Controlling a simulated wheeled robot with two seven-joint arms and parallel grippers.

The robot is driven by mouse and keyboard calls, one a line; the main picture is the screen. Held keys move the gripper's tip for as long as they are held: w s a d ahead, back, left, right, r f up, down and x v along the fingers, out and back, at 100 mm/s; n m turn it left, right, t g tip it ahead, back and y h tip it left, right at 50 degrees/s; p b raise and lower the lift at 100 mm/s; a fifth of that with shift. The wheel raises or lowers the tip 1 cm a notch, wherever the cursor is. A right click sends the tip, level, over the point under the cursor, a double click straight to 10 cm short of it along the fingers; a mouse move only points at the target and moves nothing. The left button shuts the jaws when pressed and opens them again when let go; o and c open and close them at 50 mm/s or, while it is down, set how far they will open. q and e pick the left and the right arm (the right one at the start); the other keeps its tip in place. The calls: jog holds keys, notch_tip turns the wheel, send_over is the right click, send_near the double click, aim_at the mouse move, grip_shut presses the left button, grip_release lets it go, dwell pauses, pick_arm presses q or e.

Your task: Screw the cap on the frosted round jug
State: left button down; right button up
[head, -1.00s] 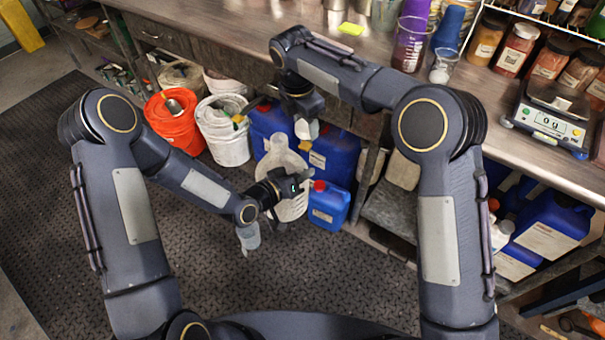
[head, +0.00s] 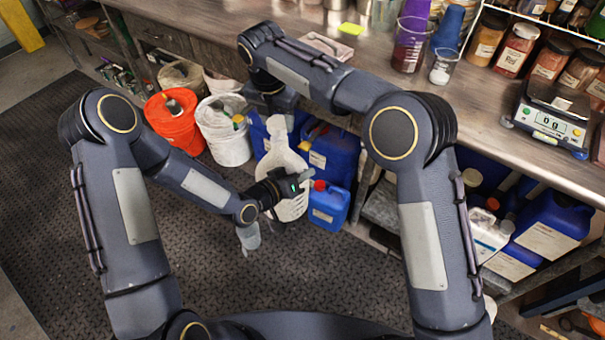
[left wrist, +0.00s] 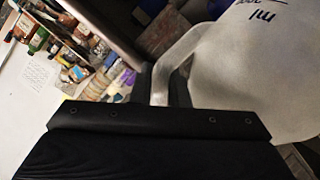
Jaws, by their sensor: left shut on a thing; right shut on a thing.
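The frosted round jug (head: 283,162) stands on the floor mat in front of the blue containers in the head view. Its pale side with dark "ml" print fills the upper right of the left wrist view (left wrist: 245,70). My left gripper (head: 293,188) is shut on the jug's handle (left wrist: 178,52). My right gripper (head: 277,110) is above the jug's mouth, its jaws mostly hidden by the wrist. It is shut on a whitish piece, seemingly the cap (head: 277,124), in line with the neck. Whether the cap touches the neck I cannot tell.
An orange bucket (head: 172,130) and a white bucket (head: 224,146) stand left of the jug. Blue containers (head: 335,157) and a small red-capped blue jug (head: 327,210) crowd its right and back. The counter edge overhangs behind. The mat in front is clear.

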aim_at(276, 124)
jog(key=shift+f, duration=1.05)
jog(key=shift+f, duration=0.85)
jog(key=shift+f, duration=0.6)
